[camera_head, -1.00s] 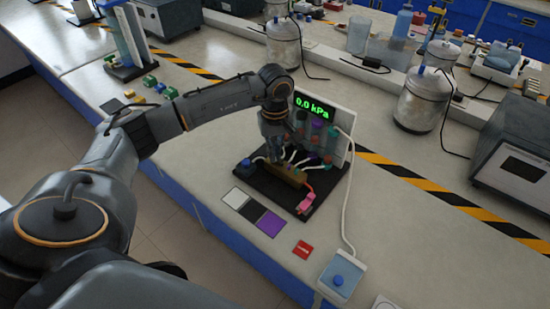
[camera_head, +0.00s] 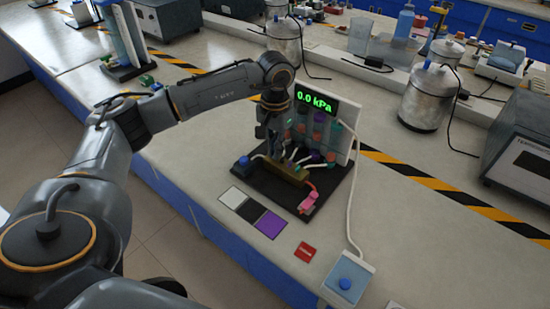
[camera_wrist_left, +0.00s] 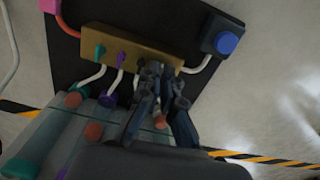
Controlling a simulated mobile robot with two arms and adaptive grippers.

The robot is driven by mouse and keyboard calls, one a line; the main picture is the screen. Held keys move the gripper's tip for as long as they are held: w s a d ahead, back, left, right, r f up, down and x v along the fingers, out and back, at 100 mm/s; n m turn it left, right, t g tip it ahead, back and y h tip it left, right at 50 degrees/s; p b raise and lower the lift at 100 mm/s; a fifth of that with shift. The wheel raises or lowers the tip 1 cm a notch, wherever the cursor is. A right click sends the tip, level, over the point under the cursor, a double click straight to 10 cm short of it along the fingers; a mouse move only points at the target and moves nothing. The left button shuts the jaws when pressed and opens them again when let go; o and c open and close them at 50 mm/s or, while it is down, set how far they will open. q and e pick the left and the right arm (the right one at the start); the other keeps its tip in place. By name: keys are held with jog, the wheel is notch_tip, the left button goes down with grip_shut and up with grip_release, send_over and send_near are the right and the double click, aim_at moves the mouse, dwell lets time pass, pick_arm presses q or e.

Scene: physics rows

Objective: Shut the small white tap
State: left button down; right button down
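A brass valve block (camera_head: 285,170) sits on a black board, with thin white tubes leading to it. The block also shows in the left wrist view (camera_wrist_left: 130,45), with a green tap (camera_wrist_left: 99,50) and a purple tap (camera_wrist_left: 121,58). I cannot make out the small white tap; the fingers cover part of the block. My left gripper (camera_wrist_left: 163,72) points at the block's edge beside the purple tap, its fingertips close together. Whether they hold anything is hidden. In the head view the left gripper (camera_head: 272,150) is over the block's left end. My right gripper is not in view.
A panel behind the block carries several coloured vials and a display (camera_head: 315,101) reading 0.0 kPa. A blue knob (camera_head: 244,162) stands left of the block, a pink clip (camera_head: 308,200) in front. A blue-button box (camera_head: 346,284) is at the bench edge. Striped tape runs behind.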

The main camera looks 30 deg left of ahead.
pick_arm(q)
jog(key=c, duration=1.9)
grip_release()
jog(key=shift+p, duration=0.35)
jog(key=shift+o, duration=0.2)
jog(key=shift+r, duration=0.15)
jog(key=shift+r+p, duration=2.05)
jog(key=shift+r, duration=1.35)
